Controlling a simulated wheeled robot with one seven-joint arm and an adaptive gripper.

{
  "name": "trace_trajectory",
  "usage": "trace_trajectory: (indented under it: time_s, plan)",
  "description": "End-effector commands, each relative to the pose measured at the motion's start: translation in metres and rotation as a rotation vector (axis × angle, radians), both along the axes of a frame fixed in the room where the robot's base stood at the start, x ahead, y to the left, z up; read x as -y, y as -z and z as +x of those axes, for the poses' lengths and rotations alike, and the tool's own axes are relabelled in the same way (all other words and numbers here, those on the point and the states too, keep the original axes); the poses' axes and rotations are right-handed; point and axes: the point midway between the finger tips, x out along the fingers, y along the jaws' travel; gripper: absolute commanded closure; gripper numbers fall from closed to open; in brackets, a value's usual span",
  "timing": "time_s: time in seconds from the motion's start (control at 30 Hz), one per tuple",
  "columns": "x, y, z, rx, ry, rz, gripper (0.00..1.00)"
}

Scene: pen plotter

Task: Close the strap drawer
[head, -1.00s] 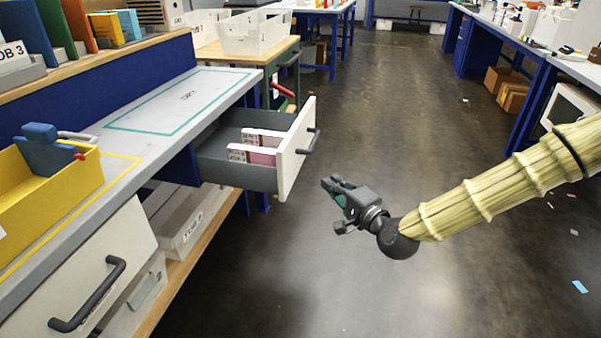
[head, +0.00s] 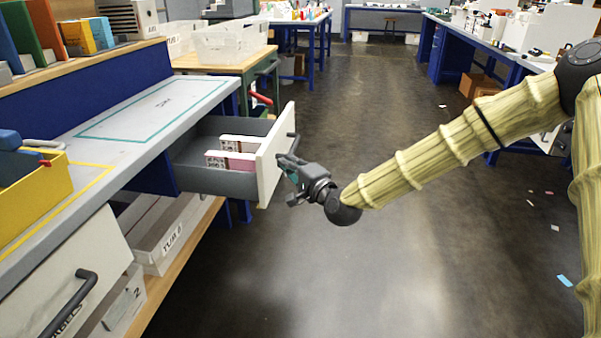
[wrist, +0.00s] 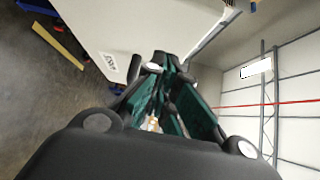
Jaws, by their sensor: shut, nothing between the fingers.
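The open drawer (head: 217,180) sticks out from the bench in the head view, with a pale front panel (head: 268,165) and a dark handle (head: 293,148). Small pink and white boxes (head: 235,152) stand inside it. My gripper (head: 285,165) is shut and empty at the outer face of the front panel, beside the handle. I cannot tell whether it touches. In the wrist view the pale panel (wrist: 115,35) lies just beyond the fingers (wrist: 160,85), and a dark handle end (wrist: 133,68) shows to their left.
A second pale drawer (head: 70,280) with a dark handle is at the near left. A yellow bin (head: 35,195) stands on the grey bench top (head: 125,140). Tubs (head: 165,235) sit on a low shelf.

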Motion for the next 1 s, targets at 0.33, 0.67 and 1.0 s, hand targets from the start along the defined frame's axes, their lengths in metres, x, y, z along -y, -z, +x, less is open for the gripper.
trace_trajectory:
  time_s: [0.33, 0.67, 1.0]
  plan:
    - [-0.023, 0.000, 0.006, 0.000, 0.001, 0.000, 1.00]
    - [-0.024, -0.001, 0.006, 0.000, 0.001, 0.000, 1.00]
    - [-0.018, -0.001, 0.009, 0.000, 0.022, -0.001, 1.00]
